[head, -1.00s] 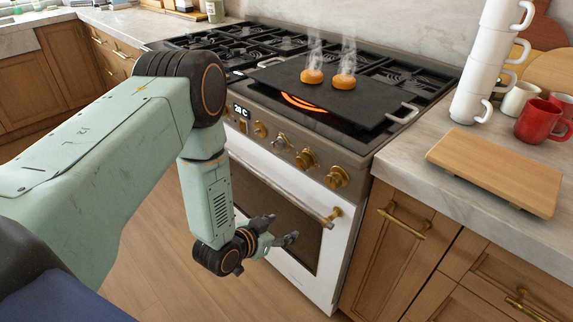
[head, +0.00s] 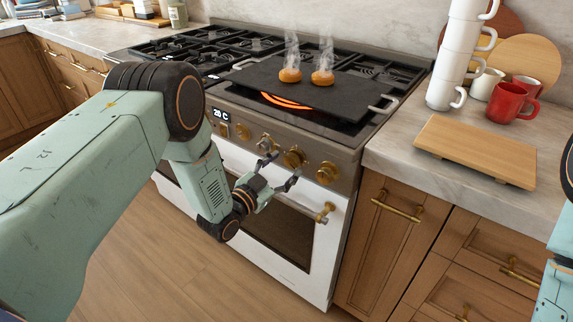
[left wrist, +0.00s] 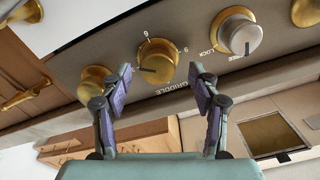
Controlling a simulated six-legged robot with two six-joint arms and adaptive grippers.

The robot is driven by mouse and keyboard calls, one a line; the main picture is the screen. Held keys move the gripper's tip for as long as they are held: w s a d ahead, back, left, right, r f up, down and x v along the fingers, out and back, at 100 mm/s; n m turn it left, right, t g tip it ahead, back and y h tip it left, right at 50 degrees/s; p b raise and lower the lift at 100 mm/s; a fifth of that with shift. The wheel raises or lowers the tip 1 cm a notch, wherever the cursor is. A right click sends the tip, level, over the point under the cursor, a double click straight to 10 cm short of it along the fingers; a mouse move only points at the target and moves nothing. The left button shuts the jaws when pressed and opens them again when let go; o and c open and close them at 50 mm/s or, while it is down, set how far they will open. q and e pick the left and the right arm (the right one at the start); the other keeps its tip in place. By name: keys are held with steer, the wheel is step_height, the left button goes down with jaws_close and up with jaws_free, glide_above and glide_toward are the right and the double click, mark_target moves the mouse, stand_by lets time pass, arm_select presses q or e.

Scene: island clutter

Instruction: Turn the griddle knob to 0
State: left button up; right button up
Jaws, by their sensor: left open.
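The griddle knob (left wrist: 157,60) is a brass knob with a dark pointer mark, beside the word GRIDDLE on the stove's front panel. In the head view it appears to be the brass knob (head: 293,157) just beyond my left gripper (head: 278,171). My left gripper is open and empty. In the left wrist view its two purple-padded fingers (left wrist: 161,76) stand apart on either side of the knob. Whether they touch it cannot be told. My right gripper is out of view.
A silver knob (left wrist: 240,33) marked LOCK and another brass knob (head: 326,172) flank it. The oven handle (head: 325,212) is below. Two steaming round items (head: 322,77) sit on the black griddle (head: 300,92), with a glowing orange strip. Mugs (head: 510,102) and a wooden board (head: 475,148) are right.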

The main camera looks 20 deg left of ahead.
mark_target(291, 163)
arm_select(q)
steer(key=shift+d+x, duration=0.15)
steer(key=shift+x, duration=0.6)
steer(key=shift+d+x, duration=0.15)
steer(key=shift+x, duration=0.6)
steer(key=shift+s+a, duration=0.1)
steer(key=shift+a, duration=0.2)
steer(key=shift+c, duration=0.3)
steer(key=shift+d+r, duration=0.1)
steer(key=shift+d, duration=0.15)
steer(key=c, duration=0.5)
steer(key=shift+a, duration=0.2)
steer(key=c, duration=0.4)
steer(key=shift+d, duration=0.1)
steer(key=shift+c, duration=1.1)
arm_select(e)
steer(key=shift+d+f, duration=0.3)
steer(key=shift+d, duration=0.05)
arm_select(q)
steer(key=shift+s, duration=0.1)
